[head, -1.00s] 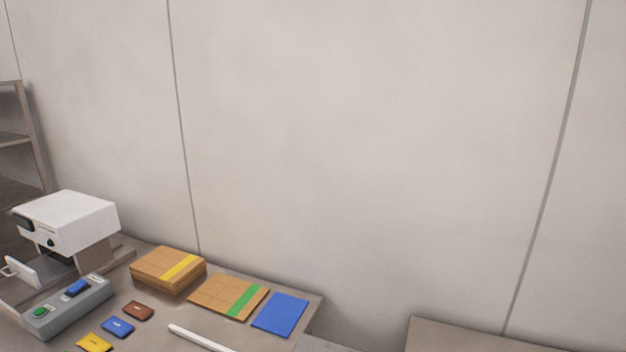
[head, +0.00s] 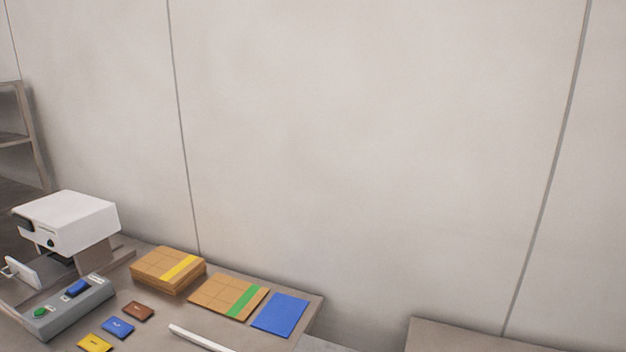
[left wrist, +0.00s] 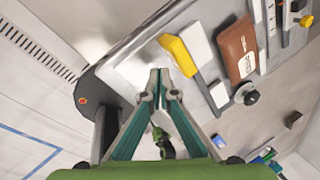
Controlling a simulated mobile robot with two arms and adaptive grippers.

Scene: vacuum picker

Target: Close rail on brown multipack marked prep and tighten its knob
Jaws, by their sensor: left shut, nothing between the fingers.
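In the left wrist view a brown multipack (left wrist: 237,48) with a small unreadable white marking lies on a grey surface in the upper right. A dark round knob (left wrist: 247,94) is just below its lower end. A pale bar beside the pack may be its rail, but I cannot tell whether it is closed. My left gripper (left wrist: 160,80) has its fingers together with nothing between them. It is to the left of the pack and knob, apart from both. Neither gripper is in the head view.
A yellow-ended piece (left wrist: 178,55) lies between my left gripper and the brown pack. In the head view a white machine (head: 68,222) and grey control box (head: 70,310) stand at left. Cardboard stacks (head: 167,268), a blue sheet (head: 280,314) and small coloured cards share the table.

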